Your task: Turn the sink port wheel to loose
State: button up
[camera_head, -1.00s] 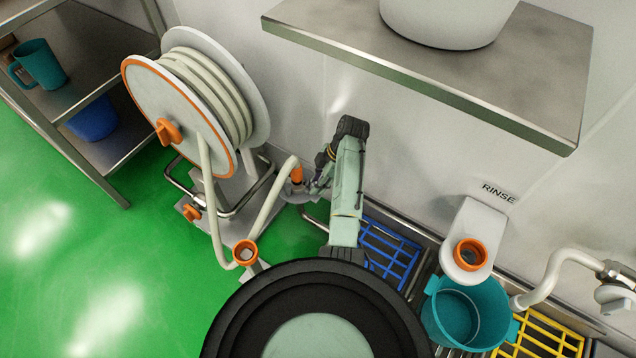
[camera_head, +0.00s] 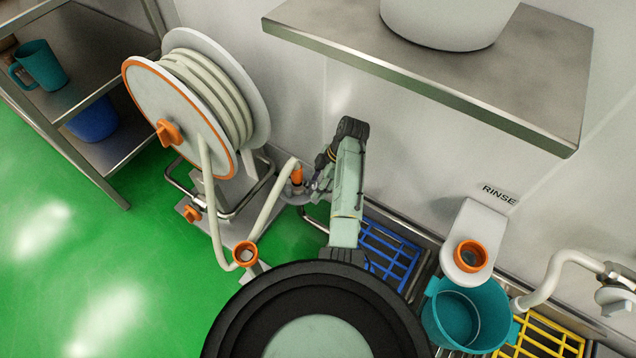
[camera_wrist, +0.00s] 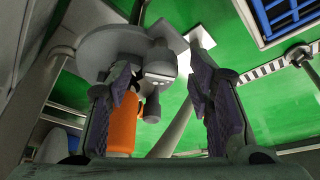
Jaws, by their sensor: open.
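My gripper (camera_head: 317,190) is low beside the wall, at the hose end with the orange collar (camera_head: 297,175). In the wrist view my gripper (camera_wrist: 165,80) is open, its two dark ridged fingers apart. A grey fitting (camera_wrist: 158,68) with a small stub shows between the fingers, closer to the left one. Behind it is a wide grey round body (camera_wrist: 110,45). The orange collar (camera_wrist: 122,125) stands partly behind the left finger. I cannot tell clearly which grey part is the sink port wheel, or whether a finger touches it.
A hose reel (camera_head: 190,100) stands left of my arm. A blue grate (camera_head: 385,250) lies to the right, then a teal bucket (camera_head: 470,315) under the rinse spout. A steel shelf (camera_head: 440,75) juts out above. Green floor (camera_head: 60,250) is free at left.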

jog(key=v, duration=1.2)
jog(key=shift+s, duration=0.1)
dwell(0.4)
